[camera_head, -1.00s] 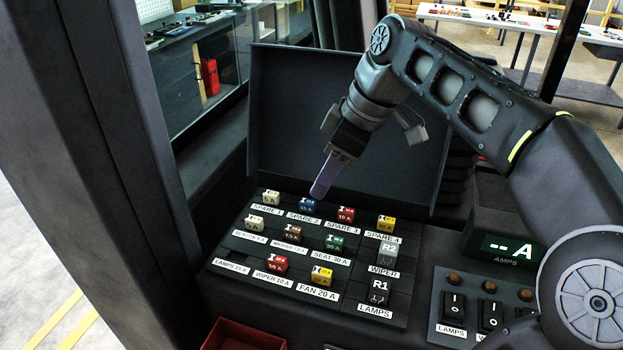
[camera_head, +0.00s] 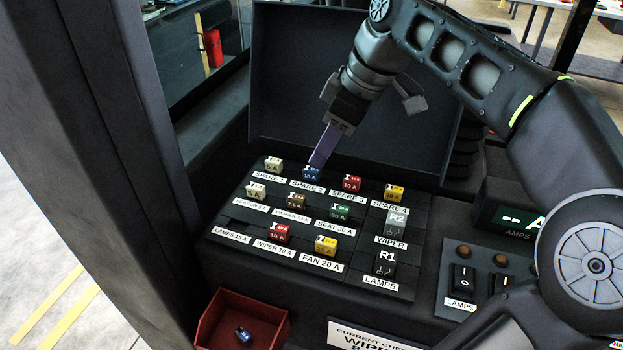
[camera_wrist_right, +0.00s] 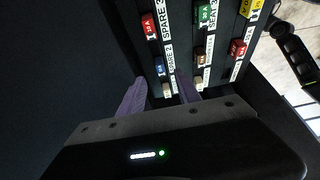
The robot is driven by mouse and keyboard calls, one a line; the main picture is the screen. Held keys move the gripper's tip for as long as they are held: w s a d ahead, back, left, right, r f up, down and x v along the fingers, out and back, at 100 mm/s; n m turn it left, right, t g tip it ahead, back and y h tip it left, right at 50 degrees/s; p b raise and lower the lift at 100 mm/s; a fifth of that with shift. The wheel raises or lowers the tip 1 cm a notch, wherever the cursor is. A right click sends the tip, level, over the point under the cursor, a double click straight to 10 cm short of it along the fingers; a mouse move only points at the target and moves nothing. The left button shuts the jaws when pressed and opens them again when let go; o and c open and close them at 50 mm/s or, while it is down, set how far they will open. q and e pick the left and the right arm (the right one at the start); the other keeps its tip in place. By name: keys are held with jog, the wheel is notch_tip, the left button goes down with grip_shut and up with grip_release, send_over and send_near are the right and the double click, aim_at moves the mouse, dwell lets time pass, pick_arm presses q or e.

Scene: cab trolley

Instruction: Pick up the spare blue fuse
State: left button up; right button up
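The spare blue fuse (camera_head: 311,172) stands in the SPARE 2 slot, in the back row of the fuse panel (camera_head: 237,214). My right gripper (camera_head: 321,155) is just behind and above it, purple fingers pointing down. In the right wrist view the gripper (camera_wrist_right: 161,88) has its two fingers apart with nothing between them. The blue fuse (camera_wrist_right: 159,67) shows there just beyond the fingertips, roughly in line with the gap. I cannot tell the exact height left between them. My left gripper is not in view.
A white fuse (camera_head: 273,164) and a red fuse (camera_head: 351,183) flank the blue one. A raised black lid (camera_head: 345,90) stands behind the panel. A red tray (camera_head: 213,318) at the front holds another small blue item (camera_head: 243,335). Relays and switches (camera_head: 462,276) sit to the right.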

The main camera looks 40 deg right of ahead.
aim_at(312, 169)
jog(key=shift+p+x, duration=0.6)
jog(key=shift+x, duration=1.95)
jog(key=shift+a, duration=0.1)
jog(key=shift+c, duration=0.2)
grip_shut()
